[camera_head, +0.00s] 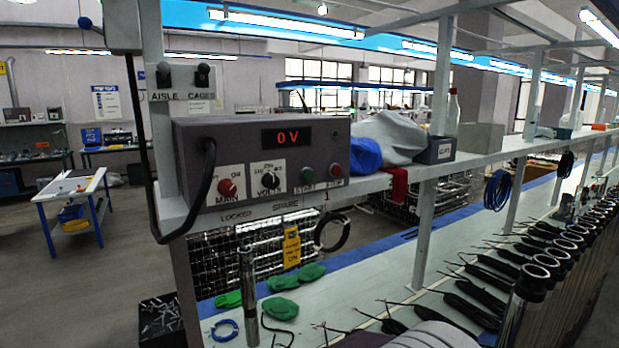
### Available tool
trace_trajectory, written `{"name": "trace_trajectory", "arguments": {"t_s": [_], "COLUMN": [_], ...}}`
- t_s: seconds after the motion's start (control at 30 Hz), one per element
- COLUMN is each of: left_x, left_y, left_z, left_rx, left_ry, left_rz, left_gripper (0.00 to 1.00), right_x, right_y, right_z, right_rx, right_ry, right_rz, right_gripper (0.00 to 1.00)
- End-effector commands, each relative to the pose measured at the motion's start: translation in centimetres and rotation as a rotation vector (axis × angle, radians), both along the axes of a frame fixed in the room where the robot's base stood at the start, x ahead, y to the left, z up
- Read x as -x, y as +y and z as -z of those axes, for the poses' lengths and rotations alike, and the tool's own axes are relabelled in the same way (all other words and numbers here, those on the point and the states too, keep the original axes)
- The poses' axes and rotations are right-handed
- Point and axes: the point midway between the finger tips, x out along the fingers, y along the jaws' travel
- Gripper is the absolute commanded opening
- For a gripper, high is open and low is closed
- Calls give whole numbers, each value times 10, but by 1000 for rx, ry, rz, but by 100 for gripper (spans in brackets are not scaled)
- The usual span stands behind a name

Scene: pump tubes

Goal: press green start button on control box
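The grey control box (230,150) sits on a shelf left of the picture's middle. Its red display (287,137) reads 0 V. The green start button (307,174) is low on its front panel, above a START label. A red button (335,169) is just to its right. A red MAIN knob (228,187) and a black VOLTS knob (268,180) are to its left. Nothing covers the start button. Neither of my grippers is in view.
A black cable (205,180) loops from the box's left end. Grey and blue cloth (390,140) and a small dark box (435,150) lie right of it. Below are green pieces (280,308), an upright metal tube (248,295) and several pump tubes (525,300). Space before the panel looks clear.

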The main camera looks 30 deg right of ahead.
Motion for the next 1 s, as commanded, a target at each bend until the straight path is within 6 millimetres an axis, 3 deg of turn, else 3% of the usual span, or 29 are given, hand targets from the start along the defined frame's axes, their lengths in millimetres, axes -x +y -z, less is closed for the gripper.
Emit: {"name": "trace_trajectory", "arguments": {"t_s": [0.03, 0.17, 1.0], "left_x": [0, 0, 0], "left_y": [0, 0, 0], "left_z": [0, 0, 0], "left_rx": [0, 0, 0], "left_ry": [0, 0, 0], "left_rz": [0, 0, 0], "left_gripper": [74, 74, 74], "right_x": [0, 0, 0], "right_y": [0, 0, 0], "right_z": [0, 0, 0], "right_rx": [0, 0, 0], "right_ry": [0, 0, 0], "right_rz": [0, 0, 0], "right_gripper": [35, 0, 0]}}
